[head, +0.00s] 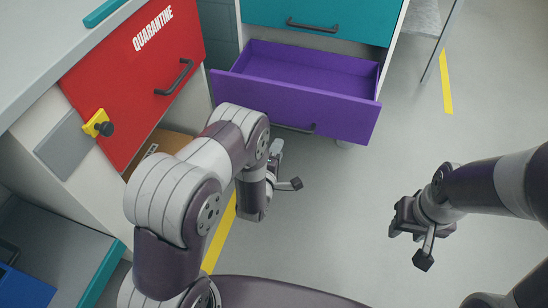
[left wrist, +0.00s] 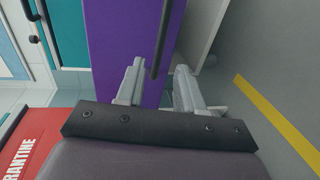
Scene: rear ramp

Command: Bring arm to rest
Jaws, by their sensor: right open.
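My left gripper (head: 285,165) is close in front of the purple drawer (head: 345,113), which stands open. In the left wrist view its two fingers (left wrist: 158,82) are apart, with nothing clearly held between them. The drawer's dark handle (left wrist: 161,42) is near the gap between the fingertips, beyond them; I cannot tell exactly how far. My left arm hides the drawer's lower left. My right gripper (head: 408,247) is open and empty over the grey floor at the right, clear of everything.
A red door marked QUARANTINE (head: 140,75) is at the left, with a yellow latch (head: 98,123). A teal drawer (head: 320,20) sits shut above the purple one. A blue bin (head: 25,288) is at the lower left. The floor (head: 345,210) between my grippers is free.

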